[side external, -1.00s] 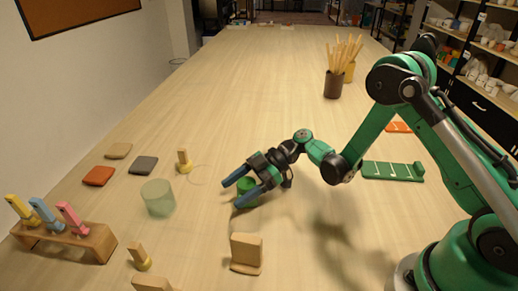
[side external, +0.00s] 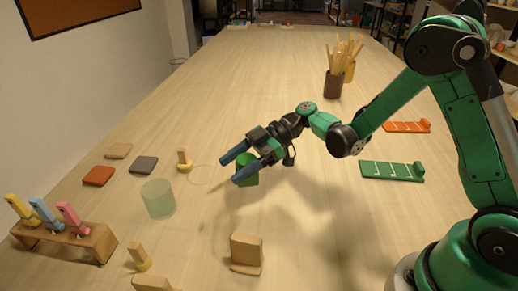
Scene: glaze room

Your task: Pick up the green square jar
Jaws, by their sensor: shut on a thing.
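The green jar (side external: 250,178) is between the two blue fingers of my gripper (side external: 238,168), near the middle of the table. My gripper is shut on it, and the fingers hide part of its sides. The jar appears to be held a little above the table top. Its square shape is hard to make out at this size.
A pale green translucent cylinder (side external: 158,199) stands to the left. A wooden block stand (side external: 246,254) is in front. A green marked board (side external: 392,171) lies to the right.

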